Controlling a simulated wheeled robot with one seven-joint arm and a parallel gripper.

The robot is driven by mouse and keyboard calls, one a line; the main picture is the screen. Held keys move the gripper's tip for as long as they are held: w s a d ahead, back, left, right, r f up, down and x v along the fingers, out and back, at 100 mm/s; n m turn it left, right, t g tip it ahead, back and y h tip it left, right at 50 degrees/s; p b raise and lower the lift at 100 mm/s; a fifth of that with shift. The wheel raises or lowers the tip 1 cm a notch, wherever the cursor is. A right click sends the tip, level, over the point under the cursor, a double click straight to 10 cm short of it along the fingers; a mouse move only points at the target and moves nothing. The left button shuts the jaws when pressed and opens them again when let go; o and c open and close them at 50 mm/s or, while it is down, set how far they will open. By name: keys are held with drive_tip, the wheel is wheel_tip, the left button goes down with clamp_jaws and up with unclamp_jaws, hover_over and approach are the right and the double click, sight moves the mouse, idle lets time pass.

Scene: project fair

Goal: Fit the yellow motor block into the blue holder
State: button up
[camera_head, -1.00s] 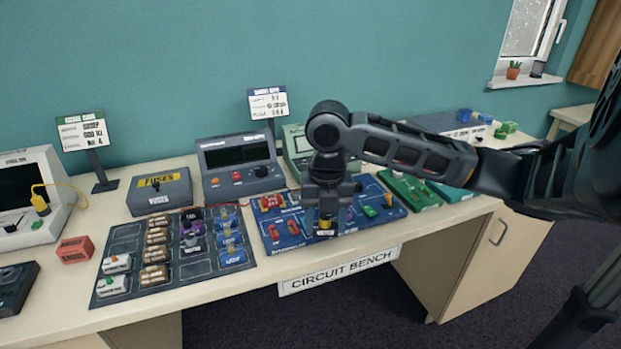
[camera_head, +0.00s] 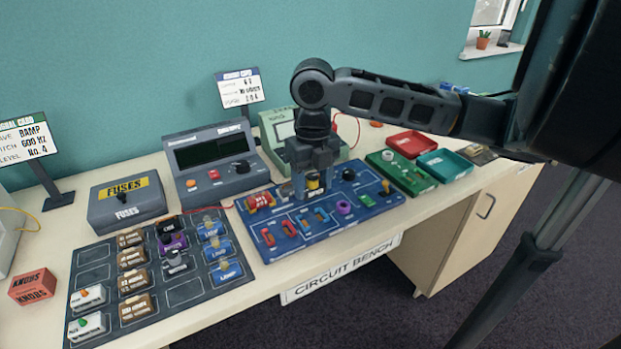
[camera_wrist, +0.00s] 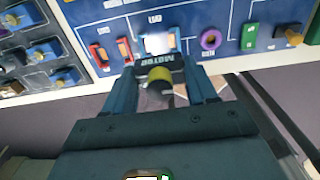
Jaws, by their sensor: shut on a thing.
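My gripper (camera_head: 313,188) points down over the blue circuit board (camera_head: 283,252), shut on the yellow motor block (camera_head: 313,181). In the wrist view the block's yellow round part (camera_wrist: 158,79) and its "Motor" label show between the two fingers (camera_wrist: 162,85). The blue holder seems to be the pair of blue clips (camera_head: 321,214) between the red pieces and the purple ring. It shows just beyond the block in the wrist view (camera_wrist: 176,38). The block looks raised above the board and apart from the holder; the exact height is hard to tell.
Red pieces (camera_head: 268,237) and a purple ring (camera_head: 344,207) flank the holder on the board. A dark parts tray (camera_head: 185,293) lies left. A grey meter box (camera_head: 212,160) stands behind. Green and red trays (camera_head: 408,143) lie right. The bench's front edge is close.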

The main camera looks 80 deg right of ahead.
drive_tip(key=b, duration=0.5)
hover_over(312, 221)
drive_tip(key=shift+d+f, duration=0.1)
drive_tip(key=shift+f, duration=3.1)
drive_tip(key=shift+f+b, duration=0.55)
drive_tip(key=shift+b, duration=0.15)
drive_tip(key=o, duration=1.4)
drive_tip(key=shift+r, duration=0.2)
drive_tip(key=shift+r+p, duration=2.7)
drive_tip(key=shift+r, duration=1.15)
